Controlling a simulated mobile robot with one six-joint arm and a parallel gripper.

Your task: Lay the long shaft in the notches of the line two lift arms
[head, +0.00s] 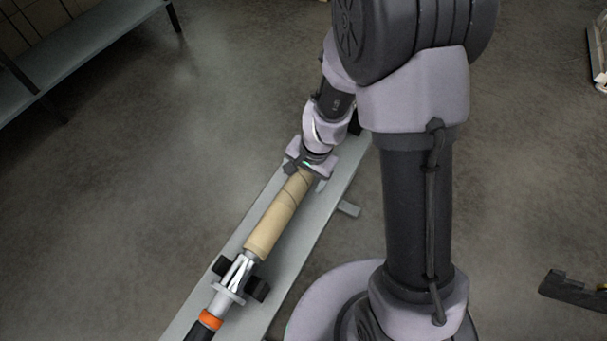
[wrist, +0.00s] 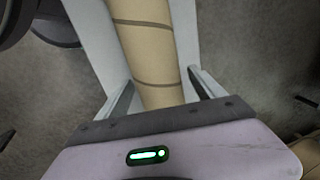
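The long shaft (head: 234,276) is a metal bar with an orange band and a black end. It lies along a narrow grey bench at lower centre-left in the head view, between black blocks. A brown cardboard core (head: 277,216) sits around it further up, and the shaft is hidden inside or beyond the core. My gripper (head: 307,172) is at the core's far end. In the wrist view its fingers (wrist: 160,80) stand on both sides of the core (wrist: 145,40); whether they touch it cannot be told. The line two lift arms are not identifiable in view.
The grey bench (head: 305,245) stands on the concrete floor, with a foot sticking out at its right. A shelf or table (head: 75,50) is at upper left. A dark bracket-like part (head: 572,291) is at the right edge. The floor between is clear.

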